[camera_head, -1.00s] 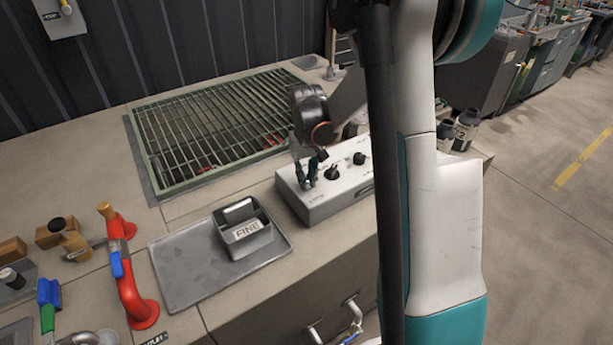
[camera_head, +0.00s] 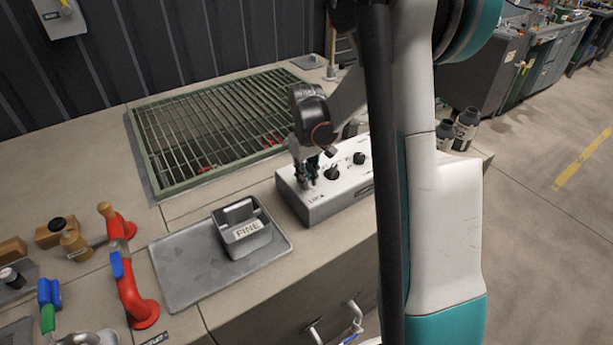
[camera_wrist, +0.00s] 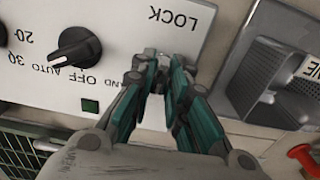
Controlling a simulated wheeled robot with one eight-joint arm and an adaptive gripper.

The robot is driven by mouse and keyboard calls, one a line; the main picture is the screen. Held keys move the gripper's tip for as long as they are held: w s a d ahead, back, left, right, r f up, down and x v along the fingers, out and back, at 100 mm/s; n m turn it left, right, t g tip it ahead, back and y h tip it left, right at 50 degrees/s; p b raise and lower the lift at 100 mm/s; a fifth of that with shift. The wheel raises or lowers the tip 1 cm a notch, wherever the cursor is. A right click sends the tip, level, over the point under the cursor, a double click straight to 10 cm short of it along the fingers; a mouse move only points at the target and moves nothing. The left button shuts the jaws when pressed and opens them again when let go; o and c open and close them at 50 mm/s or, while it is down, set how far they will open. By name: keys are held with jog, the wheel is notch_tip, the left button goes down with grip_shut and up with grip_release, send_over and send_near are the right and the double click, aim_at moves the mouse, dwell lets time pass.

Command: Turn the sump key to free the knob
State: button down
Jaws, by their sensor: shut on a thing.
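A white control box (camera_head: 333,200) stands on the counter, with a dark selector knob (camera_head: 331,173) and another dark knob (camera_head: 360,158) on its top. In the wrist view the selector knob (camera_wrist: 74,49) points beside the HAND, OFF and AUTO marks, and the panel (camera_wrist: 117,28) reads LOCK. My gripper (camera_head: 307,180) is over the lock end of the box. In the wrist view its teal fingers (camera_wrist: 160,82) are close together at the panel below the LOCK word. They are shut on the key, which the fingers hide almost wholly.
A grey holder marked FINE (camera_head: 243,230) stands on a grey tray (camera_head: 188,277) left of the box. A green grating (camera_head: 210,128) lies behind. Red pipe (camera_head: 134,290) and handles stand at the left. Dark bottles (camera_head: 464,130) stand right of my arm.

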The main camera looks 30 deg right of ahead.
jog(key=c, duration=1.6)
grip_release()
jog(key=shift+o, duration=0.2)
jog(key=shift+r, duration=0.1)
notch_tip(320, 180, up, 12)
